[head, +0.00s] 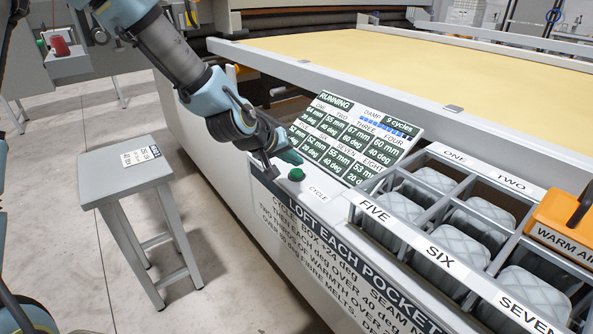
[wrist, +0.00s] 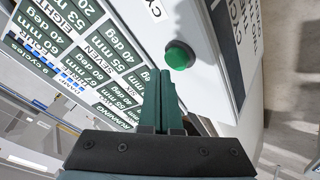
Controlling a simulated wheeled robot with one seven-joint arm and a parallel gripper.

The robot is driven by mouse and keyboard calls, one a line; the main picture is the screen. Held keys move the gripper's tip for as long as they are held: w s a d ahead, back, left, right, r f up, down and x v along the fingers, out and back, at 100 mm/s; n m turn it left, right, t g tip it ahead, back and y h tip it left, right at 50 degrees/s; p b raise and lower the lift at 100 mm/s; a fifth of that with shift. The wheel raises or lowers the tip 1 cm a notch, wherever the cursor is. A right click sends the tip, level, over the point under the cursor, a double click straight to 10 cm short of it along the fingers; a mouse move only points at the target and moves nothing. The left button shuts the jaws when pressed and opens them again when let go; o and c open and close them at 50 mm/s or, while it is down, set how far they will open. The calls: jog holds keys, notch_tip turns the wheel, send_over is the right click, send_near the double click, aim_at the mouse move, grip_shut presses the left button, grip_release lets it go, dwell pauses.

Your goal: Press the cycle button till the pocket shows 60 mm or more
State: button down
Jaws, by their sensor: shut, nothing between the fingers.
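The green cycle button (head: 296,174) sits on the pale front ledge beside the label CYCLE. It also shows in the wrist view (wrist: 179,55). My gripper (head: 291,157) is shut and empty, its green fingertips close to the button; in the wrist view the fingertips (wrist: 160,72) lie just beside it, and I cannot tell any contact. The display panel (head: 352,135) reads RUNNING and 9 cycles. I read ONE 64 mm, THREE 67 mm and FOUR 60 mm; SIX and SEVEN seem to read 55 mm, EIGHT 53 mm. My gripper partly covers the FIVE cell, which seems to read 52 mm.
A divided bin (head: 392,240) with grey quilted pockets stands right of the button. An orange warm-air unit (head: 564,222) is at the right edge. A grey stool (head: 125,185) stands on the open floor at left. The yellow quilting bed (head: 440,65) lies behind.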

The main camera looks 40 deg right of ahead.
aim_at(294, 173)
jog(key=shift+r+p, duration=1.95)
jog(key=shift+r, duration=0.65)
jog(key=shift+f, duration=0.1)
jog(key=w+a+n+t+y, duration=0.1)
jog(key=w+a+y, duration=0.3)
jog(key=a, duration=0.9)
jog(key=w+a+n+t+y, duration=0.15)
jog(key=w+a, duration=0.45)
jog(key=a, duration=0.6)
jog(key=s+a+r+n+g+y, duration=0.1)
jog(key=s+a+n, duration=0.1)
jog(key=a, duration=0.9)
jog(key=s+a+r+n+g+y, duration=0.1)
jog(key=s+a+r+y, duration=0.1)
jog(key=a, duration=1)
jog(key=shift+s+r+n, duration=0.3)
jog(key=shift+s+n, duration=0.05)
jog(key=shift+s, duration=0.45)
